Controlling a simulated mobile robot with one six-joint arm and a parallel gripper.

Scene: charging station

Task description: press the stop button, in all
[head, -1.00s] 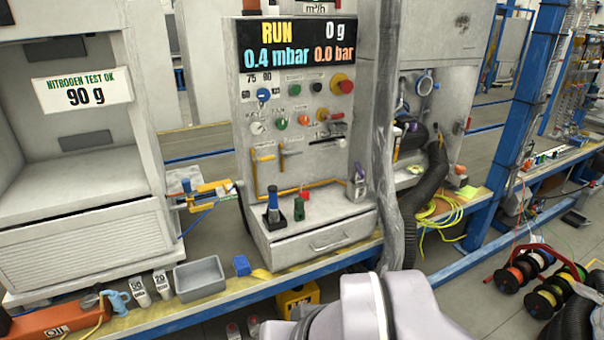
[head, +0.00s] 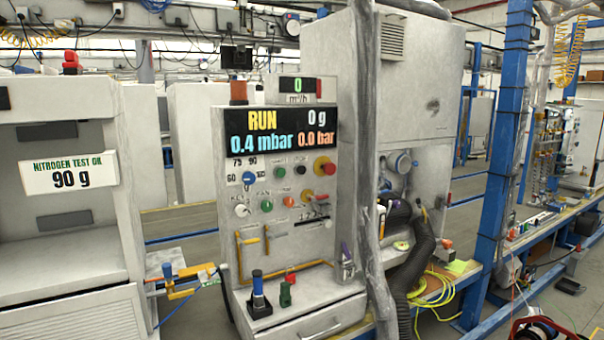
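The control panel (head: 283,230) stands in the middle of the head view. Its display (head: 281,131) reads RUN, 0 g, 0.4 mbar and 0.0 bar. Below it are a green button (head: 279,172), a dark button (head: 300,170) and a large red mushroom button on a yellow base (head: 325,166). A blue knob (head: 249,178) sits left of them. A lower row holds a green (head: 267,206) and an orange button (head: 288,201). The small labels are too blurred to tell which button is marked stop. My gripper is not in view.
A grey hose (head: 366,150) hangs just right of the panel. A cabinet marked 90 g (head: 69,175) is at left. A blue post (head: 500,140) stands at right.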

